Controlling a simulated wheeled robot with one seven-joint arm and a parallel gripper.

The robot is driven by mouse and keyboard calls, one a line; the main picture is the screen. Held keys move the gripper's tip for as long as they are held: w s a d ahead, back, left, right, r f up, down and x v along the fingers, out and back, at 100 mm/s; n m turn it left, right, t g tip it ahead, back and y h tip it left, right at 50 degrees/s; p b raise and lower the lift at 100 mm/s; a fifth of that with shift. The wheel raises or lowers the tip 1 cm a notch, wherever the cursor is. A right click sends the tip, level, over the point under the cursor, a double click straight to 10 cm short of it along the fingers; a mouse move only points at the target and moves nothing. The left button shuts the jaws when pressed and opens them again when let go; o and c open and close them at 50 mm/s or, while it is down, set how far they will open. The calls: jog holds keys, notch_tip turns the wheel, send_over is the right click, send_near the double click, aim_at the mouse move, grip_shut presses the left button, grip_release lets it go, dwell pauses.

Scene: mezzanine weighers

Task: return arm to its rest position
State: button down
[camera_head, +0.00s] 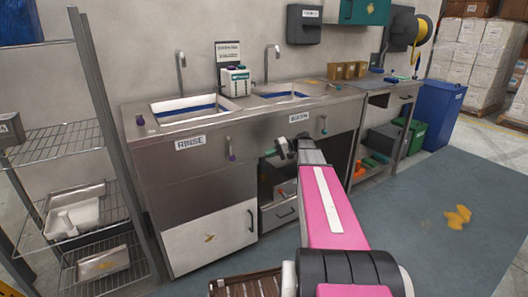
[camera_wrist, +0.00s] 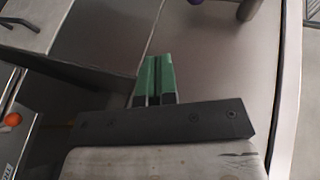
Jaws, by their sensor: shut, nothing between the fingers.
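My arm is pink with a white stripe and reaches forward and up from the bottom of the head view toward the sink unit. My gripper (camera_head: 270,153) is at its far end, in front of the cabinet between the "RINSE" label and the second basin's label. In the wrist view, the green fingers of my gripper (camera_wrist: 154,78) lie side by side, shut and empty. Grey metal panels lie beyond them. I cannot tell how far the fingertips are from the cabinet front.
The steel sink unit (camera_head: 190,146) spans the middle, with an open compartment and a drawer (camera_head: 279,211) below. A wire shelf rack (camera_head: 62,138) stands at left. A blue bin (camera_head: 436,115) stands at right. The floor mat (camera_head: 430,240) at right is largely clear except a yellow patch (camera_head: 457,215).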

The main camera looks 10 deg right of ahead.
jog(key=s+a+f+h, duration=0.3)
jog(key=s+f+h, duration=0.1)
jog(key=s, duration=0.4)
jog(key=s+a+f+h, duration=0.3)
jog(key=s+f+h, duration=0.2)
jog(key=s, duration=0.4)
jog(key=s+a+f+g+h, duration=0.1)
jog(key=s+a+f+h, duration=0.2)
jog(key=s, duration=0.6)
notch_tip(320, 180, down, 3)
jog(key=shift+a+f+h, duration=0.2)
jog(key=shift+h, duration=0.8)
